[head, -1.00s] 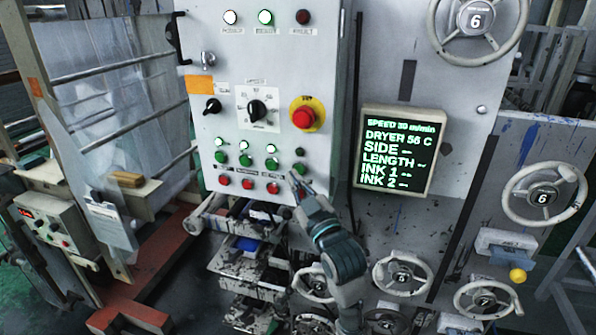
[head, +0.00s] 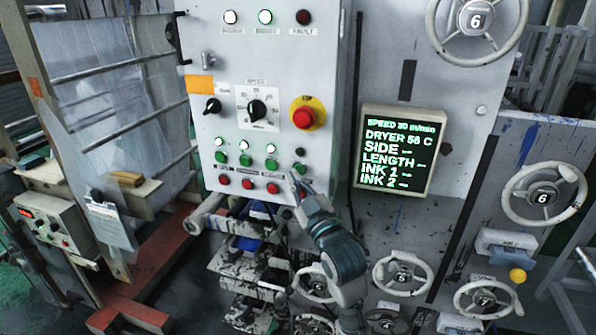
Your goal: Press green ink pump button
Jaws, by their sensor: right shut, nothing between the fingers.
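The grey control panel (head: 275,90) has a row of green buttons with lamps above and red buttons below. The rightmost green button (head: 299,168) is under a dark lamp (head: 299,152); the other green buttons (head: 245,160) are under lit lamps (head: 245,144). The labels are too small to tell which is the ink pump. My right gripper (head: 296,179) is shut and empty, its tip just below the rightmost green button. I cannot tell whether it touches the panel. My left gripper is not in view.
A red emergency stop (head: 303,117) on a yellow ring and a black knob (head: 257,110) sit above the buttons. A display (head: 397,150) stands right of the panel, reading dashes for INK 1 and INK 2. Several handwheels (head: 402,276) are at lower right.

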